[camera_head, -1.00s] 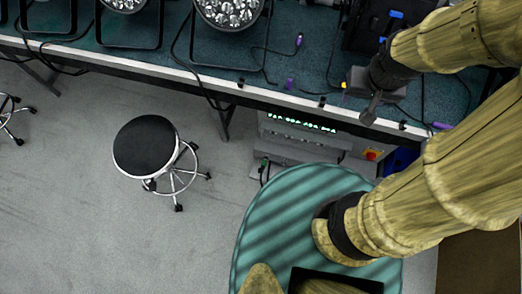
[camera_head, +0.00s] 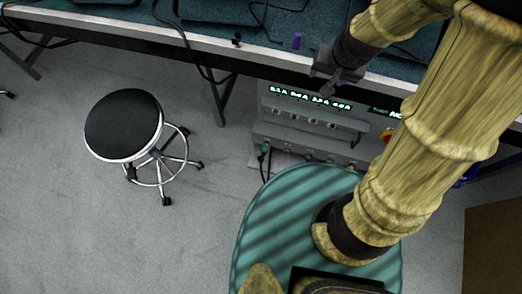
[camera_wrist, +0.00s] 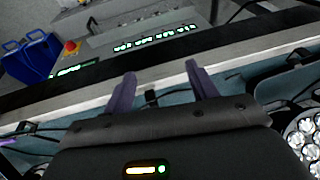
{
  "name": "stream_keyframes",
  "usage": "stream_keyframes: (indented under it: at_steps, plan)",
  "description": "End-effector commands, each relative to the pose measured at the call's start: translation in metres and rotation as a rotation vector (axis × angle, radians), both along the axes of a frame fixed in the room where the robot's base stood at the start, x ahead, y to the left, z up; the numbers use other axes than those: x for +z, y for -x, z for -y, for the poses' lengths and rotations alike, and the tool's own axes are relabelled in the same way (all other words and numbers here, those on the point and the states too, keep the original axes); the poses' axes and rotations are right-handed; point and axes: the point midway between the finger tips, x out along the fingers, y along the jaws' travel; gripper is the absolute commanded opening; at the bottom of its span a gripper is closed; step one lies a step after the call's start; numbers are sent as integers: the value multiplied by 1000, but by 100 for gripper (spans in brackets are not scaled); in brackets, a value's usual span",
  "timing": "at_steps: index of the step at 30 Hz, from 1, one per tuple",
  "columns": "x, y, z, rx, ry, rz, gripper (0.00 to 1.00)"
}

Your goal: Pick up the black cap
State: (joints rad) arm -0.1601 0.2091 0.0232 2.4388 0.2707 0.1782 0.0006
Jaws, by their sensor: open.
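My gripper (camera_head: 328,76) is at the front edge of the workbench in the head view, pointing down. In the wrist view it is open, with its two purple fingers (camera_wrist: 160,69) spread apart. A small black piece, which may be the black cap (camera_wrist: 151,97), shows between the fingers at the bench edge. I cannot tell how far below the fingertips it is. In the head view my gripper hides that spot. A similar black piece (camera_head: 236,40) sits on the bench edge to the left.
The workbench (camera_head: 190,42) has a pale front edge, with cables and a purple piece (camera_head: 297,40) on top. A lamp (camera_wrist: 305,135) is at the wrist view's right. Grey units with lit displays (camera_head: 310,120) stand below. A black stool (camera_head: 124,124) stands on open floor.

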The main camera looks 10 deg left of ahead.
Motion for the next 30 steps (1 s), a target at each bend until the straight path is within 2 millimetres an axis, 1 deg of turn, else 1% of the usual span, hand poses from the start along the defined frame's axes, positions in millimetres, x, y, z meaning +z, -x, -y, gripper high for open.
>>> stream_keyframes:
  at_steps: [1, 15, 21, 26, 29, 30]
  plan:
    - [-29, -3, -5, 0, -5, 0, 58]
    - [-167, -31, -48, -51, -57, 29, 58]
    - [-221, -39, -65, -72, -72, 37, 58]
    - [-255, -45, -77, -87, -82, 43, 58]
    - [-278, -49, -89, -101, -90, 47, 58]
    - [-291, -52, -98, -111, -96, 49, 58]
